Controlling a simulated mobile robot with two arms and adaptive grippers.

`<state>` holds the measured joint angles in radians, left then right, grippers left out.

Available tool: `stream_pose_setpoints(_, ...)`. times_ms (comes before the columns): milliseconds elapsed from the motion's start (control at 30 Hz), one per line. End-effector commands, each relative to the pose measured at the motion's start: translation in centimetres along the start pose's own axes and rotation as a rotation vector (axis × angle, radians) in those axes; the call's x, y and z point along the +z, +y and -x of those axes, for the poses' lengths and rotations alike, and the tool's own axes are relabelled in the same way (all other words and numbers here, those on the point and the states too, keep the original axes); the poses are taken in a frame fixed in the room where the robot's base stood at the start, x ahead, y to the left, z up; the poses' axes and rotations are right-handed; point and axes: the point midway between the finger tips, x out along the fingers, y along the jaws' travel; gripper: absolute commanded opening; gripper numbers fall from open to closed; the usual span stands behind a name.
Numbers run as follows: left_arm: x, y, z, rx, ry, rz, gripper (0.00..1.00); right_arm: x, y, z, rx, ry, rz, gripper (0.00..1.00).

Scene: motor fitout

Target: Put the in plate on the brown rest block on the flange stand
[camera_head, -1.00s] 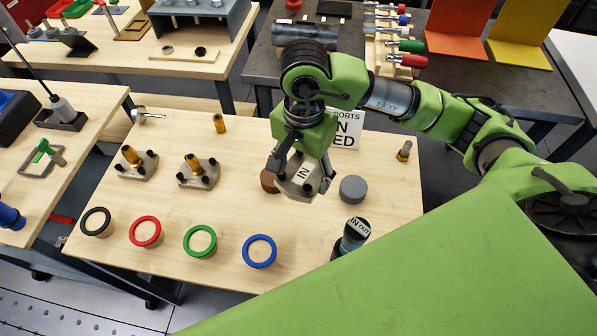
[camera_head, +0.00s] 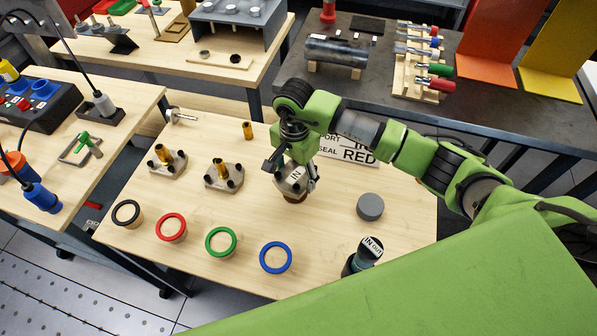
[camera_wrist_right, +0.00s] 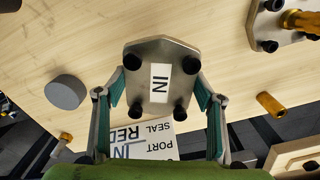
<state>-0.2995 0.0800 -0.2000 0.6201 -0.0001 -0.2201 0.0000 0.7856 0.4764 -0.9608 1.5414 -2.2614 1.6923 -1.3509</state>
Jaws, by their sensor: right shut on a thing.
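The in plate (camera_head: 291,183) is a grey metal plate with dark bolts and a white IN label. My right gripper (camera_head: 296,176) is shut on it by its two sides, as the right wrist view shows, with the plate (camera_wrist_right: 160,108) between the fingers (camera_wrist_right: 159,80). The plate is over the brown rest block (camera_head: 296,199), which it mostly covers. I cannot tell whether they touch. A grey round block (camera_head: 370,207) stands to the right, also in the right wrist view (camera_wrist_right: 66,92). My left gripper is not in view.
Two plates with brass posts (camera_head: 224,176) (camera_head: 167,163) stand to the left. Black, red, green and blue rings (camera_head: 276,257) line the front. A dark cylinder with an IN/OUT top (camera_head: 371,249) is at front right.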

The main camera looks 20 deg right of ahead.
Motion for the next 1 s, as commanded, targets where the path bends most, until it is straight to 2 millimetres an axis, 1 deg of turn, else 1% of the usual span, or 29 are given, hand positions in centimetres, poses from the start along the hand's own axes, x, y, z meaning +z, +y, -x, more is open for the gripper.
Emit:
stream_pose_setpoints(67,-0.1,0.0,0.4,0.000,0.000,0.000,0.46,-0.1,-0.5,-0.3,-0.001,-0.001,0.000,0.28)
stream_pose_setpoints(200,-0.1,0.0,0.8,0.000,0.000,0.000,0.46,0.0,-0.4,-2.2,-0.002,-0.003,0.000,0.28)
stream_pose_setpoints(300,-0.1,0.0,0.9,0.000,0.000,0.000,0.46,-0.1,-0.4,-2.9,-0.003,0.000,-0.001,0.28)
stream_pose_setpoints(567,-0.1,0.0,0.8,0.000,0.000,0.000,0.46,-0.1,-0.5,-3.1,-0.005,0.001,0.000,0.28)
stream_pose_setpoints(600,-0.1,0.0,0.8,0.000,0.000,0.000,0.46,-0.1,-0.2,-3.4,0.001,0.000,0.000,0.65)
stream_pose_setpoints(667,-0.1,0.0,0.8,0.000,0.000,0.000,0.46,-0.1,-0.2,-3.4,0.001,0.000,0.000,0.79)
stream_pose_setpoints(1000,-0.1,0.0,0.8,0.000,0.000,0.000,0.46,-0.1,-0.3,-3.3,0.001,0.000,0.000,0.79)
